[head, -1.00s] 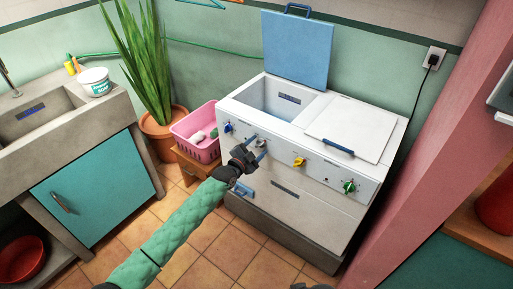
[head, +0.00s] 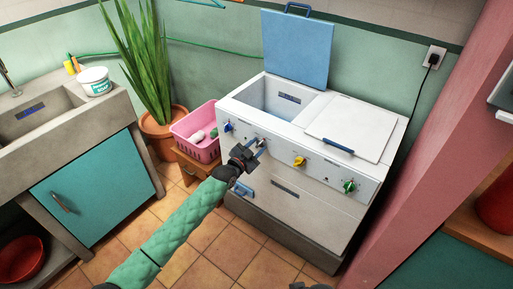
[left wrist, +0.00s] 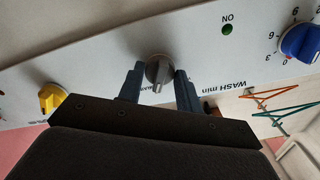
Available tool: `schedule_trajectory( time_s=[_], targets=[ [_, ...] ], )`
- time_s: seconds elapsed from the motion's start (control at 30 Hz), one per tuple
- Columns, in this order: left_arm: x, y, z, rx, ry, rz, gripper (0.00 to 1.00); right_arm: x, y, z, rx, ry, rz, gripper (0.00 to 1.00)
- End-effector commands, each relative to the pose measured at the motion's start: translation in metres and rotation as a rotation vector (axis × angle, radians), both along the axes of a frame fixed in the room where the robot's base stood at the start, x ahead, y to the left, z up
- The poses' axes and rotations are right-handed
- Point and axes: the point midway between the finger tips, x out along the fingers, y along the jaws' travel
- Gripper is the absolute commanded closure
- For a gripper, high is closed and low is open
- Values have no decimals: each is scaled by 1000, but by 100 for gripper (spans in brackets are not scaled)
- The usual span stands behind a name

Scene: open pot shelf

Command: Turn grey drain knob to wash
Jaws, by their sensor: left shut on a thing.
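The grey drain knob (left wrist: 158,70) is on the white front panel of the washing machine (head: 285,198). In the left wrist view its raised grip points toward my gripper's palm. My left gripper (head: 260,147) reaches the panel from the front. The lettering by the knob is partly hidden by the fingers. In the head view the gripper covers most of the knob. Small dark shapes at the bottom edge may be my right gripper; its jaws cannot be made out.
A blue knob (head: 228,127) sits left of the grey one; a yellow knob (head: 299,161) and a green knob (head: 349,186) sit right. A pink basket (head: 185,143) stands close left of the machine. The blue lid (head: 297,48) is raised. Tiled floor in front is clear.

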Motion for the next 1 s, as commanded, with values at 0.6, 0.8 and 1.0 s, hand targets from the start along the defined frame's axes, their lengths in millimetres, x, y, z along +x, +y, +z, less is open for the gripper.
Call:
schedule_trajectory(
  time_s=[0.6, 0.8, 1.0],
  targets=[
    [0, 0, -1, -474, 344, 0, 88, 0, 7, -8, 17, -13, 4, 0],
    [0, 0, -1, -627, 457, 0, 88, 0, 10, -11, 24, -18, 7, 0],
    [0, 0, -1, -774, 562, 1, 88, 0, 13, -14, 30, -20, 9, 0]
  ],
)
